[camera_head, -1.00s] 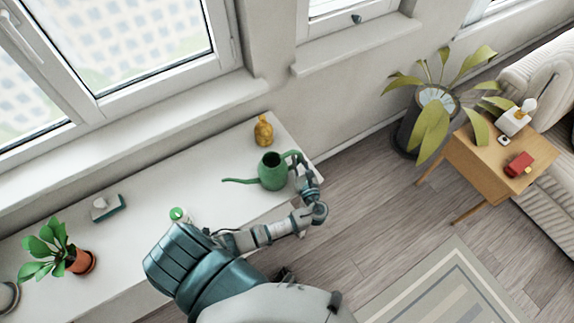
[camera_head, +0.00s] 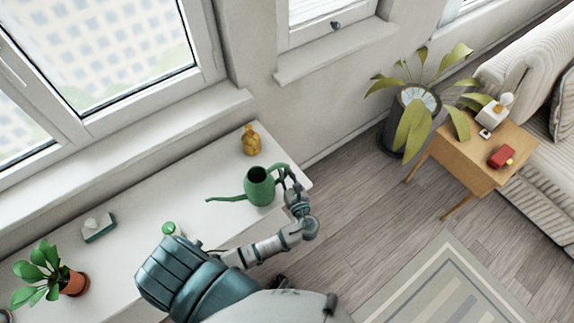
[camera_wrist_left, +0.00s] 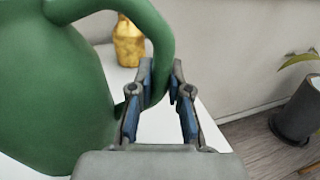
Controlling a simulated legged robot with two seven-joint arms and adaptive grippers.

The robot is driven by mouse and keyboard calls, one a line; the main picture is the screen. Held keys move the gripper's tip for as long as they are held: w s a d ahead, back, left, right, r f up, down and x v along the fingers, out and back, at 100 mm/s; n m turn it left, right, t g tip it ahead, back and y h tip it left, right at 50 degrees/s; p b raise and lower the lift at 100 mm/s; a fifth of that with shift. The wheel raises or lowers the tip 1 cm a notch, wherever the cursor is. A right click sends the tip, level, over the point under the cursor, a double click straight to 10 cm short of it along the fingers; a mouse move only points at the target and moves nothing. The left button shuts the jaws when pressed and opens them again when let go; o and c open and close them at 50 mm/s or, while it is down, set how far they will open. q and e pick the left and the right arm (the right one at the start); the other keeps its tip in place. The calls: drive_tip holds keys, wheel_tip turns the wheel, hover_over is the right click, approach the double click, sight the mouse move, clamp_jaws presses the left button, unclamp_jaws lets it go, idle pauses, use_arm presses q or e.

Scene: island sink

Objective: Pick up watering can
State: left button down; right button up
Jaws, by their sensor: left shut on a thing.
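The green watering can (camera_head: 259,187) is upright at the right end of the white counter, its long spout pointing left and its handle on the right. I cannot tell for sure whether its base touches the counter. My left gripper (camera_head: 287,176) is at the handle on the can's right side. In the left wrist view the can's body (camera_wrist_left: 58,90) fills the left, and the fingers of my left gripper (camera_wrist_left: 161,88) are shut around the lower part of the curved handle (camera_wrist_left: 160,40). My right gripper does not show.
A yellow bottle (camera_head: 251,140) stands behind the can near the wall. A tissue box (camera_head: 98,228) and a potted plant (camera_head: 73,283) are farther left on the white counter (camera_head: 150,205). A large potted plant (camera_head: 410,115) and a wooden side table (camera_head: 470,158) stand to the right.

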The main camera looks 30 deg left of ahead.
use_arm(q)
drive_tip(key=s+d+r, duration=0.1)
drive_tip(key=s+d, duration=0.3)
drive_tip(key=s, duration=0.6)
drive_tip(key=shift+d+p, duration=0.4)
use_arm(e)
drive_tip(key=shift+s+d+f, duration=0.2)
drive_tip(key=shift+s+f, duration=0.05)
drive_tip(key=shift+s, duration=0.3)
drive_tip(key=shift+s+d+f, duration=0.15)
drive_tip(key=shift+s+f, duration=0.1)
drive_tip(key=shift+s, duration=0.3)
use_arm(q)
drive_tip(key=shift+s, duration=0.15)
drive_tip(key=shift+r, duration=0.1)
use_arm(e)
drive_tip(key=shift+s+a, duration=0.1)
